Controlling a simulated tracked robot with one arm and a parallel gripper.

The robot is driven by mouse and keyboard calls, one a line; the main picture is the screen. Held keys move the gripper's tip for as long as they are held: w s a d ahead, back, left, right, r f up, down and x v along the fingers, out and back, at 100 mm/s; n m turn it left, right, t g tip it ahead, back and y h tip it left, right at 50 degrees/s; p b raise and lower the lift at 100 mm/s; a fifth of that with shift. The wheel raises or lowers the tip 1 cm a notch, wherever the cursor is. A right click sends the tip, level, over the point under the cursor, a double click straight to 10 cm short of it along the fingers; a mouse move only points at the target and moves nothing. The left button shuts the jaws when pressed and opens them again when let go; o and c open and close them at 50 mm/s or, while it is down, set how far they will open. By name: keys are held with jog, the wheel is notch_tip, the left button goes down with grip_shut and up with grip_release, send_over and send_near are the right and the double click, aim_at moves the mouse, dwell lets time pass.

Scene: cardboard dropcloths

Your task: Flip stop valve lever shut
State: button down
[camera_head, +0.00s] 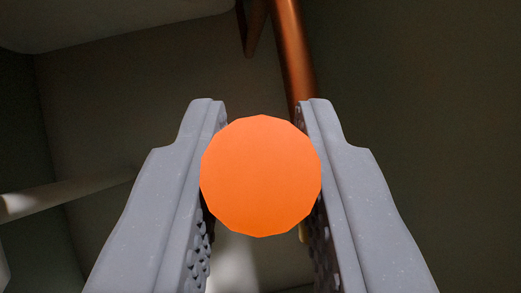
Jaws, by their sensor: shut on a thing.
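My gripper (261,112) shows from below, with its two grey fingers on either side of a bright orange round piece (261,176). The fingers are shut on this piece, and it sits between them near their tips. It looks like the end of the stop valve lever, seen end-on. The rest of the lever and the valve body are hidden behind it. A small yellowish bit shows beside the right finger, too little to identify. I cannot tell the lever's angle.
A copper pipe (293,55) runs down from the top behind the right fingertip. A pale pipe (70,192) crosses at the left. A pale rounded underside (115,20) hangs at the upper left. Dark walls close in behind; the right side looks clear.

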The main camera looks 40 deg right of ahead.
jog(key=c, duration=1.3)
grip_release()
jog(key=shift+f, duration=0.15)
